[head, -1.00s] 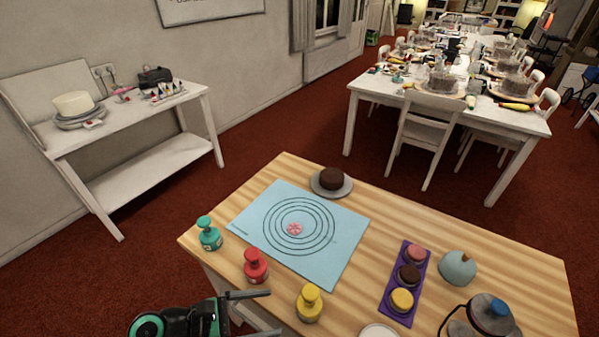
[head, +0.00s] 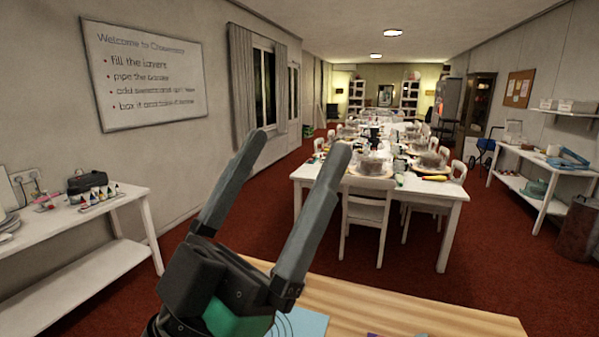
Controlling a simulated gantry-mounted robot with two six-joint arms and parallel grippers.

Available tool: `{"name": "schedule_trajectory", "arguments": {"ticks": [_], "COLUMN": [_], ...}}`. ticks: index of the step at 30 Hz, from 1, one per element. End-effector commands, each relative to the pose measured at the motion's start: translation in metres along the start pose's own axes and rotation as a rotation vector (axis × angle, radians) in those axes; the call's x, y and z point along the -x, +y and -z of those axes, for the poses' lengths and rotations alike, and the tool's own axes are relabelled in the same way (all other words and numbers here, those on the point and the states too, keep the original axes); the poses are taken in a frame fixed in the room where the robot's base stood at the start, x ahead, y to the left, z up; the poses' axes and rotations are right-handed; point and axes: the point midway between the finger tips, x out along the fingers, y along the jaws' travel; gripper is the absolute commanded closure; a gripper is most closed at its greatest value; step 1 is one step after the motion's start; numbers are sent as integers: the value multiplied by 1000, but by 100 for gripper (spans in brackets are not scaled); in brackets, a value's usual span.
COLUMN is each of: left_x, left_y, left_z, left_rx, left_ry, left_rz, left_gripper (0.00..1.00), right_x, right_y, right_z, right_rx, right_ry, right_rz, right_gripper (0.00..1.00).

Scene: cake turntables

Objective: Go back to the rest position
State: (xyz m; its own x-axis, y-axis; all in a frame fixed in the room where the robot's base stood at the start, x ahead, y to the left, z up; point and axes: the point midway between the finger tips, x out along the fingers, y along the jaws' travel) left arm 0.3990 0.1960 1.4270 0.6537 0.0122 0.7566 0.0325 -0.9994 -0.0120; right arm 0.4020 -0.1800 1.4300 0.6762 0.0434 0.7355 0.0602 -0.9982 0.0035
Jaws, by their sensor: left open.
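My left gripper (head: 292,150) is raised in the lower middle of the head view. Its two grey fingers point up and are spread wide apart, with nothing between them. It stands in front of the near wooden table (head: 400,315), of which only the far part shows at the bottom edge. A corner of the light blue mat (head: 311,326) with dark rings shows just right of the gripper. The rest of the mat and most things on the table are out of the picture or hidden. My right gripper is not in view.
A long white table (head: 430,187) with chairs and cake stands is beyond the wooden table. A white side table (head: 75,222) stands at the left wall and a white shelf table (head: 540,172) at the right.

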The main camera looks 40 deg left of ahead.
Motion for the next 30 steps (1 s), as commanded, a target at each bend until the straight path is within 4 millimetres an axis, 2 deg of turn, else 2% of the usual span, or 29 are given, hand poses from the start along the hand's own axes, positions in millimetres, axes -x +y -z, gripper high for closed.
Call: {"name": "schedule_trajectory", "arguments": {"ticks": [1,3,10,14,17,20,30], "left_x": [-2,-3,-4,-17,-42,-78,-208], "left_y": [12,19,19,18,18,17,14], "left_z": [2,1,1,12,34,64,178], "left_rx": [52,83,81,79,78,77,76], "left_ry": [-15,-29,-32,-31,-31,-31,-31], "left_rz": [-36,-58,-57,-56,-56,-55,-55], "left_gripper": [0,0,0,0,0,0,0], "right_x": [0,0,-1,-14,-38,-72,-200], "right_y": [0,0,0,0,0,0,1], "right_z": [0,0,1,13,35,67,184], "right_rx": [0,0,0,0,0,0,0], "right_ry": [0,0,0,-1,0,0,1], "right_rz": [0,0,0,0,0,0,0], "right_gripper": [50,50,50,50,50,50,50]}}
